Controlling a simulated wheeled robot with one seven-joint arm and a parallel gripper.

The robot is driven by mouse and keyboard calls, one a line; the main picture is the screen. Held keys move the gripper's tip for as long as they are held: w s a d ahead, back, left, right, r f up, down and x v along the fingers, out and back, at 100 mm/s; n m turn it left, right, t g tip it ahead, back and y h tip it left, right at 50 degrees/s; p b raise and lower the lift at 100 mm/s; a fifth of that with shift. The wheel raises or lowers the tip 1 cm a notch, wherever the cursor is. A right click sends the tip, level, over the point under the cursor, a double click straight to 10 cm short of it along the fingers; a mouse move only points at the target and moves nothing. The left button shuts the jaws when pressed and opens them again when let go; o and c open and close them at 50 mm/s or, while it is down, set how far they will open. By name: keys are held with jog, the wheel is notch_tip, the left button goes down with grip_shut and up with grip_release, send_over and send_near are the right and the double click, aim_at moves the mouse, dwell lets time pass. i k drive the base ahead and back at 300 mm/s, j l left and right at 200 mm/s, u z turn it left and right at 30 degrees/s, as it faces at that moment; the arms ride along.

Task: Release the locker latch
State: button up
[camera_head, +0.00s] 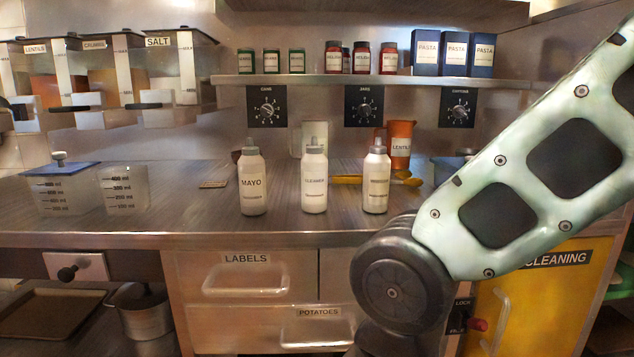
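The locker has a yellow door (545,300) at the lower right, with a dark "CLEANING" label across its top and a pale upright handle (497,322). It looks shut. Just left of the door is a dark latch plate (459,318) marked "LOCK", with a red knob (479,325) sticking out to the right. My arm comes in from the upper right and covers the area left of the plate and the door's upper left. My gripper is not in view; I cannot see whether anything touches the latch.
A counter (300,228) holds MAYO (253,190), CLEANER (314,186) and a third bottle (376,186) near its front edge. Drawers labelled LABELS (245,281) and POTATOES (318,327) are below. A lower left shelf holds a pot (142,314) and a tray (50,312).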

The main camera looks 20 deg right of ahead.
aim_at(478, 324)
jog(key=k+l+u, duration=0.1)
jog(key=l, duration=0.3)
jog(key=k+l, duration=0.15)
jog(key=l, duration=0.3)
jog(key=k+l+u, duration=0.15)
jog(key=l, duration=0.25)
jog(key=k+l+u, duration=0.1)
jog(key=l, duration=0.3)
jog(key=k+l, duration=0.2)
jog(key=l, duration=0.2)
jog(key=k+l+u, duration=0.15)
jog(key=l, duration=0.25)
jog(key=i+l+u, duration=0.2)
jog(key=i+l, duration=0.15)
jog(key=i, duration=0.15)
